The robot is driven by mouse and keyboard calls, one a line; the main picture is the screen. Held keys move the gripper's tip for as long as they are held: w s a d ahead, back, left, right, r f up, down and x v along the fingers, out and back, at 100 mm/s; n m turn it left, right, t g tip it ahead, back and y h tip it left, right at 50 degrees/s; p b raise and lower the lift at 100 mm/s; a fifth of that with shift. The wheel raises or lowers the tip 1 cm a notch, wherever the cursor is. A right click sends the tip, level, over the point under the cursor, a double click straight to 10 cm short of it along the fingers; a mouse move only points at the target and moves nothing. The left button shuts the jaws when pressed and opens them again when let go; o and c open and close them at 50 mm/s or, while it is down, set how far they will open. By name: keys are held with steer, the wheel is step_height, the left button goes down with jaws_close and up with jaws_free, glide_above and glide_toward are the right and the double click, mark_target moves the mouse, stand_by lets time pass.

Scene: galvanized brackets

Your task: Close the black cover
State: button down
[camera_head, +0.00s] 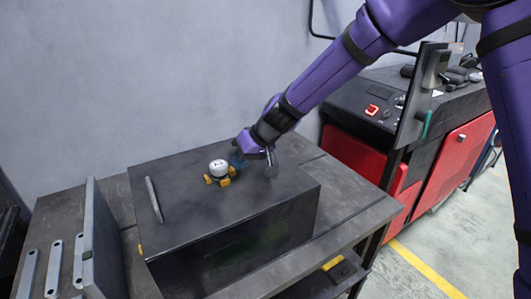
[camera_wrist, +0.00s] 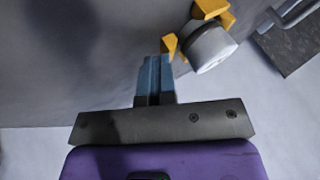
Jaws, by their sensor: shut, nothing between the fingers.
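A black cover (camera_head: 262,198) forms the flat top of a dark box on the workbench. It looks level; I cannot tell whether a gap is left along its edges. A grey bar handle (camera_head: 153,199) lies along its left side. A white-capped part with yellow feet (camera_head: 219,170) sits on top and also shows in the wrist view (camera_wrist: 210,47). My gripper (camera_head: 238,159) is low over the cover's back part, just right of the white-capped part. In the wrist view its blue fingers (camera_wrist: 154,75) are together and empty, beside a yellow foot; contact is unclear.
An upright dark panel (camera_head: 101,245) stands left of the box, with several grey metal strips (camera_head: 53,268) beyond it. The workbench (camera_head: 345,208) is bare at right. A red and black machine (camera_head: 375,110) stands behind right, and a wall rises behind.

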mark_target(200, 181)
steer(key=s+a, duration=0.1)
steer(key=a, duration=0.1)
steer(key=s+a, duration=0.4)
steer(key=a, duration=0.1)
steer(key=shift+s+a, duration=0.1)
steer(key=shift+s, duration=0.1)
steer(key=shift+a, duration=0.1)
